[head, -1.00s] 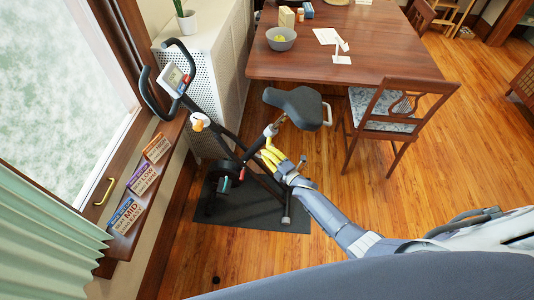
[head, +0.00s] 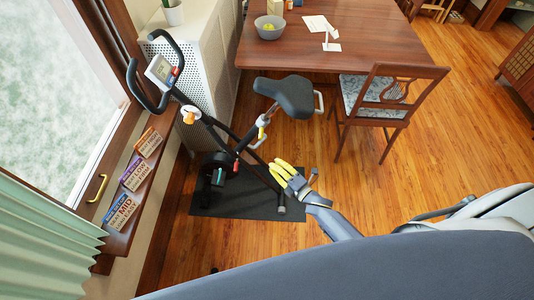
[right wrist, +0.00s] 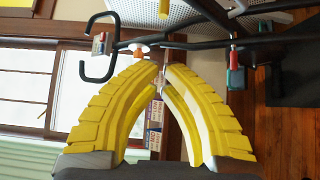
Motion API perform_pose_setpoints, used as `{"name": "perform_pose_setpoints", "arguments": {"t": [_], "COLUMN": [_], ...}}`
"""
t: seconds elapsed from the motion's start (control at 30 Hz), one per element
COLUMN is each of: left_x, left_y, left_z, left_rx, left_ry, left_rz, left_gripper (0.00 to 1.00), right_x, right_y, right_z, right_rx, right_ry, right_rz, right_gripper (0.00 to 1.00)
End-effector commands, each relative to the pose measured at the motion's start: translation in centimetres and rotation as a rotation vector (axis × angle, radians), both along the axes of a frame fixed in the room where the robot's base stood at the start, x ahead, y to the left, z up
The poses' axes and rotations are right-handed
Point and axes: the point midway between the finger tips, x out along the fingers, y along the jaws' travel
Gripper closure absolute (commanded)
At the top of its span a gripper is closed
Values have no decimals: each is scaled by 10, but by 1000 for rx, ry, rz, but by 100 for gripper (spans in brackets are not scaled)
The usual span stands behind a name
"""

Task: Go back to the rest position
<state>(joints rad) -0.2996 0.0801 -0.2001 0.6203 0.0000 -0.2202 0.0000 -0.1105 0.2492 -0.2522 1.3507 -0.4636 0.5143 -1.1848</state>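My right gripper (head: 277,166) shows in the head view with its yellow fingers pointing up and left, in front of the exercise bike (head: 235,155). In the right wrist view the two yellow fingers (right wrist: 163,68) curve in until their tips come together, with nothing seen held. The bike's frame and handlebar show beyond the fingertips there. I cannot tell whether the gripper touches the bike. My left gripper is in neither view.
The bike stands on a black mat (head: 250,206) beside the window ledge, which holds several small signs (head: 134,174). A wooden table (head: 370,45) with a grey bowl (head: 269,27) and a chair (head: 385,100) are beyond. Wooden floor is clear at the right.

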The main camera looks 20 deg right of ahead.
Motion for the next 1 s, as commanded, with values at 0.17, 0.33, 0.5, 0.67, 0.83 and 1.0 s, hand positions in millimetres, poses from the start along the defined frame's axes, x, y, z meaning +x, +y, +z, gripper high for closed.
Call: {"name": "perform_pose_setpoints", "arguments": {"t": [0.17,0.33,0.5,0.67,0.83,1.0], "left_x": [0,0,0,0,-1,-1], "left_y": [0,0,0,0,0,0], "left_z": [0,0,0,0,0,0], "left_rx": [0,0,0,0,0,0], "left_ry": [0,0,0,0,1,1], "left_rz": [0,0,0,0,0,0], "left_gripper": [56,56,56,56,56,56], "right_x": [-3,-3,-26,-79,-155,-246], "right_y": [-2,-11,-45,-70,-87,-95], "right_z": [0,-19,-108,-194,-272,-333], "right_rx": [15,128,338,501,633,726], "right_ry": [8,127,445,708,939,1131], "right_rz": [0,-40,-214,-411,-627,-845], "right_gripper": [100,100,100,100,100,100]}}
